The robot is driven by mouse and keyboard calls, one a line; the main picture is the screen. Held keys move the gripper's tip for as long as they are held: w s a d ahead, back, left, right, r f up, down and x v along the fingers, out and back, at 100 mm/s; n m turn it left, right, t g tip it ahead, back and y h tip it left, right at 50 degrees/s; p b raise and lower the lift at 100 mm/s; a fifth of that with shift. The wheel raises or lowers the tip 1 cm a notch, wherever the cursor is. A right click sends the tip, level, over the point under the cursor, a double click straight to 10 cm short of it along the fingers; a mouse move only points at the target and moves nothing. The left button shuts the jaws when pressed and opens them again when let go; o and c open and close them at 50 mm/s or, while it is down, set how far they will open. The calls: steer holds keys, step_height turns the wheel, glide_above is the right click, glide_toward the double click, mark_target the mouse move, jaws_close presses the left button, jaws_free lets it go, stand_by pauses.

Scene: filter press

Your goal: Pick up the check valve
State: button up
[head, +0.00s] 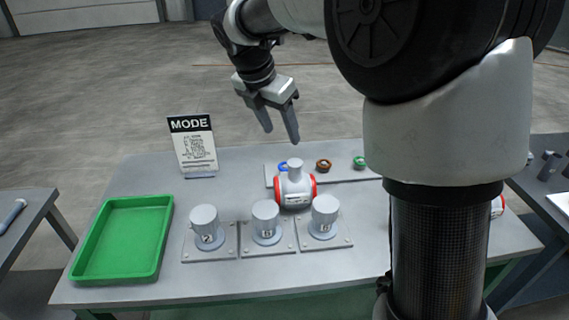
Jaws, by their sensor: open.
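The likely check valve (295,185) is a grey, rounded body with red rings at its ends and a short stub on top. It sits upright on the grey table, behind the row of numbered pedestals. My gripper (278,132) hangs above and behind it, pointing down, with its two fingers apart and nothing between them. A clear gap separates the fingertips from the valve. Another red-and-white part (497,207) shows at the right, mostly hidden behind my arm.
Three grey knob-topped plates (266,237) stand in front of the valve. A green tray (123,240) is at the left. A MODE sign (193,143) stands at the back left. A strip with blue, brown and green rings (323,166) lies behind. My arm hides the table's right part.

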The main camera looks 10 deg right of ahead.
mark_target(293, 164)
steer(key=b+x, duration=0.2)
steer(key=x, duration=1.5)
steer(key=shift+f+b, duration=0.15)
steer(key=shift+b, duration=0.15)
steer(key=c, duration=1.3)
